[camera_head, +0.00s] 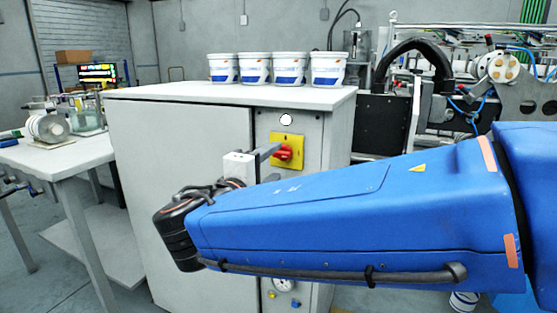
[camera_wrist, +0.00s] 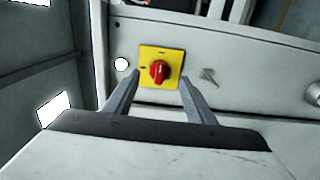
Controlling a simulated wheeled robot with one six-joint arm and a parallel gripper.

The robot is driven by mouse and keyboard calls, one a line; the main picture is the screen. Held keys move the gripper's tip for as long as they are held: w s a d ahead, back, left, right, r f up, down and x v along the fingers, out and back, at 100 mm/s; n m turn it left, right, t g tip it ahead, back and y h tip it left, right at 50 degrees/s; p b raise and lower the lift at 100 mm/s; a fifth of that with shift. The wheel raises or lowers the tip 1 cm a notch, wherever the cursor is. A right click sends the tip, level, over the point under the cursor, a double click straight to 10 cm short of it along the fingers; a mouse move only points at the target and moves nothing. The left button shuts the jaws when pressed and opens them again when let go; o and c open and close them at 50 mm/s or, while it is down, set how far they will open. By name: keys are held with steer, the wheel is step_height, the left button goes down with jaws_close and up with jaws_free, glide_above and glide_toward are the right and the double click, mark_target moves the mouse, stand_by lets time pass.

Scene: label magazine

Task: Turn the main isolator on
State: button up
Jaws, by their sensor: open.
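The main isolator is a red rotary knob (camera_head: 284,153) on a yellow square plate (camera_head: 289,140), on the front panel of a grey cabinet. In the wrist view the red knob (camera_wrist: 159,71) sits on the yellow plate (camera_wrist: 148,54) between my two fingers, farther off than the fingertips. Its pointer direction is hard to read. My gripper (camera_wrist: 158,78) is open and empty, with a finger on each side of the plate. In the head view my gripper (camera_head: 272,153) is close in front of the knob; contact cannot be told. My blue arm hides the lower panel.
A white round indicator (camera_head: 287,119) is above the plate, and a key (camera_wrist: 209,76) is beside it in the wrist view. Several white-and-blue tubs (camera_head: 257,68) stand on the cabinet top (camera_head: 190,94). A side table (camera_head: 60,156) is at left, machinery (camera_head: 440,95) at right.

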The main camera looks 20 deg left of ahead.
steer(key=s, duration=1.2)
steer(key=shift+a, duration=0.45)
steer(key=w+d+f+m+g+h, duration=0.2)
steer(key=w+d+f+g, duration=0.15)
steer(key=d, duration=0.75)
steer(key=w+d+f+m+g+h, duration=0.1)
steer(key=w+d+f+m+g, duration=0.2)
steer(key=d, duration=0.8)
steer(key=w+d+f+m+g+h, duration=0.1)
steer(key=w+d+f+g+h, duration=0.3)
steer(key=d, duration=0.7)
steer(key=s+d+f+m+g+y, duration=0.35)
steer(key=d+f, duration=0.35)
steer(key=d, duration=0.5)
steer(key=s+d+f+m+y, duration=0.5)
steer(key=s+d+f+m, duration=0.1)
steer(key=s, duration=0.5)
steer(key=shift+f+m+t, duration=0.4)
steer(key=shift+f+m, duration=0.2)
steer(key=shift+m, duration=0.15)
